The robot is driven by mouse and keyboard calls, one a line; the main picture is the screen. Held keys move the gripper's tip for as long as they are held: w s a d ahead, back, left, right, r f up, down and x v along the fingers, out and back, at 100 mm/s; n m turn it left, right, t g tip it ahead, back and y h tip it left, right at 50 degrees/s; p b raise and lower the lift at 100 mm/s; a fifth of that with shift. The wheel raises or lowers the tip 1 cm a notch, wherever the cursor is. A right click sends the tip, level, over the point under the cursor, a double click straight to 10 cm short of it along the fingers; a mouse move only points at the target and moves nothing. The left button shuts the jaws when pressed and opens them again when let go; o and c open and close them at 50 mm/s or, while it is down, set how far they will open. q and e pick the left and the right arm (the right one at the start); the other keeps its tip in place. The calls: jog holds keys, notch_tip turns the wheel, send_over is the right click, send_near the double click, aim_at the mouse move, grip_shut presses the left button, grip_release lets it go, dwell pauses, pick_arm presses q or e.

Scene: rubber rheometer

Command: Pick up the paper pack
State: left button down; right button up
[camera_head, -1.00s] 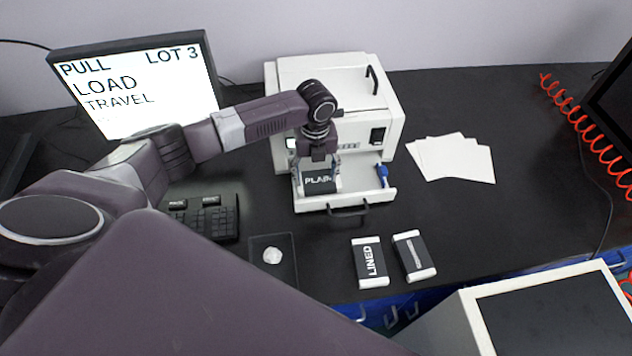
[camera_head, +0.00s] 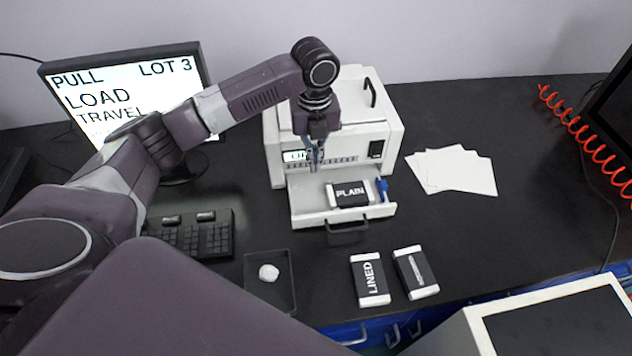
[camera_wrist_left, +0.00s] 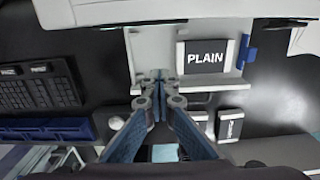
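A dark pack with white ends marked PLAIN (camera_head: 350,193) lies in the open drawer (camera_head: 308,209) of the white machine; it also shows in the left wrist view (camera_wrist_left: 205,58). A pack marked LINED (camera_head: 370,279) and another dark pack with a strip on its label (camera_head: 415,272) lie on the table in front of the drawer. My left gripper (camera_head: 314,168) is above the left part of the drawer, left of the PLAIN pack and apart from it. In the left wrist view its fingertips (camera_wrist_left: 160,76) are together with nothing between them. My right gripper is not in view.
The white machine (camera_head: 285,150) stands behind the drawer. A blue clip-like part (camera_head: 382,188) is at the drawer's right side. Loose white sheets (camera_head: 455,170) lie to the right. A keyboard (camera_head: 200,238) and a dark tray (camera_head: 284,291) with a white lump (camera_head: 268,272) are left.

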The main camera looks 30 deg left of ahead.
pick_arm(q)
notch_tip(320, 180, up, 8)
jog(key=shift+w+b, duration=0.15)
jog(key=shift+b, duration=0.3)
jog(key=c, duration=2.7)
grip_release()
jog(key=o, duration=2.1)
jog(key=shift+o, duration=0.2)
